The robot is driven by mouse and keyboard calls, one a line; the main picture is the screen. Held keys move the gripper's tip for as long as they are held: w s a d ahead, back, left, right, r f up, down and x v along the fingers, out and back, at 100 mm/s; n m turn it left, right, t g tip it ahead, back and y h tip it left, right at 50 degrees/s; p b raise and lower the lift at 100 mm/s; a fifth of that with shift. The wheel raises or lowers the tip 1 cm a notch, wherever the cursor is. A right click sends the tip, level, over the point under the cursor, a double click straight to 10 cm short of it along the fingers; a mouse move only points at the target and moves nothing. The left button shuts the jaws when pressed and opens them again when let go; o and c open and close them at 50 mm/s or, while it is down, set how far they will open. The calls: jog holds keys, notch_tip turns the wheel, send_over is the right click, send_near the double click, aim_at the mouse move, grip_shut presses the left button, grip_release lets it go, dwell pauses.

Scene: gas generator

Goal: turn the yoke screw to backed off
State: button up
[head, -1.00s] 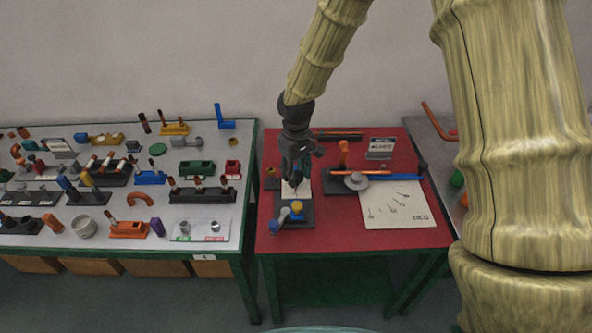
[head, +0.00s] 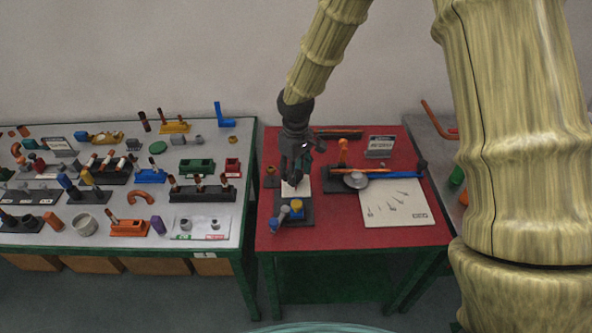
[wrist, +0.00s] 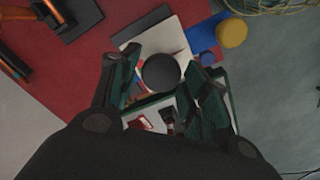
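A fixture with a dark base (head: 296,222) stands at the left of the red table. It carries a white plate (head: 303,186), blue parts and a yellow round cap (head: 297,205). The wrist view shows the white plate (wrist: 150,35), the yellow cap (wrist: 233,33) and a dark round knob (wrist: 161,72), which looks like the yoke screw's head. My gripper (head: 292,184) points down over the fixture. In the wrist view its teal fingers (wrist: 163,82) are apart, one on each side of the knob. I cannot tell whether they touch it. The screw's shaft is hidden.
Right of the fixture lie an orange-and-blue tool (head: 375,171), a round grey disc (head: 356,181) and a printed sheet (head: 398,205). A sign (head: 380,146) stands behind them. The grey table (head: 225,135) at left is crowded with small parts. The red table's front strip is clear.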

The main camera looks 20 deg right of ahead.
aim_at(296, 173)
jog(key=shift+o, duration=0.4)
jog(key=shift+r, duration=0.1)
notch_tip(296, 173, up, 12)
dwell(0.5)
dwell(0.3)
